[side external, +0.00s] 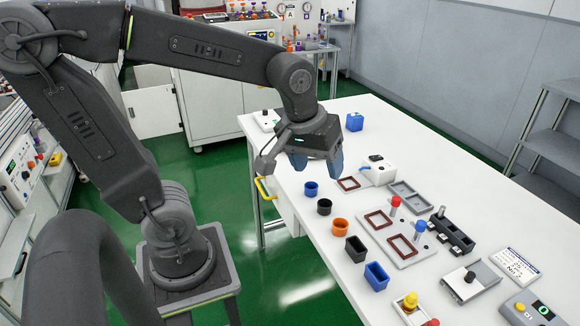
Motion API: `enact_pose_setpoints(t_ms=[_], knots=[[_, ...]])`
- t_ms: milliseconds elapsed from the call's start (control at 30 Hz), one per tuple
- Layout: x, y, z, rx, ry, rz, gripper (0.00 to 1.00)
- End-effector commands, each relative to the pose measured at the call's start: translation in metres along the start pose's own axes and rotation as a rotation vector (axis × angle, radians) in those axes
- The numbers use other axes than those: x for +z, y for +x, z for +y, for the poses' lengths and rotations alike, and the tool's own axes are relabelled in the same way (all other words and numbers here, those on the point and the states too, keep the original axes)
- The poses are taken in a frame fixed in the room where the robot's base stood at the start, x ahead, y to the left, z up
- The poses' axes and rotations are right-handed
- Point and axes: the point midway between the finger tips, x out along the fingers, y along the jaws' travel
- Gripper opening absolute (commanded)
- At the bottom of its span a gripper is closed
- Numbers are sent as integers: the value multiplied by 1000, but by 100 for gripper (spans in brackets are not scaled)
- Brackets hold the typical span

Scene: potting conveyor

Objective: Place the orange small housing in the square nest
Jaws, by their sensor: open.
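The orange small housing (340,227) stands upright on the white table, in a row of dark and blue housings near the table's left edge. My gripper (318,162) is open and empty, its blue fingertips above the table's left edge, beyond the orange housing. Reddish-brown square frames lie to the right of the row: one alone (348,183), and two on a grey plate, an upper one (378,220) and a lower one (402,245). All three look empty. I cannot tell which is the square nest.
A small blue housing (311,188), a black one (324,206), a black box (355,249) and a blue box (376,275) share the row.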

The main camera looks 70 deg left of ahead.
Motion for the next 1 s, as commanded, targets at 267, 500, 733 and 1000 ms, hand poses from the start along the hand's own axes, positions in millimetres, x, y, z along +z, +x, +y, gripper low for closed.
enact_pose_setpoints(t_ms=[267, 500, 733, 1000], knots=[[47, -32, -20, 69, 511, 153, 66], [55, -35, -24, 72, 615, 181, 71], [55, -35, -23, 72, 612, 181, 71], [42, -29, -18, 60, 479, 132, 71]])
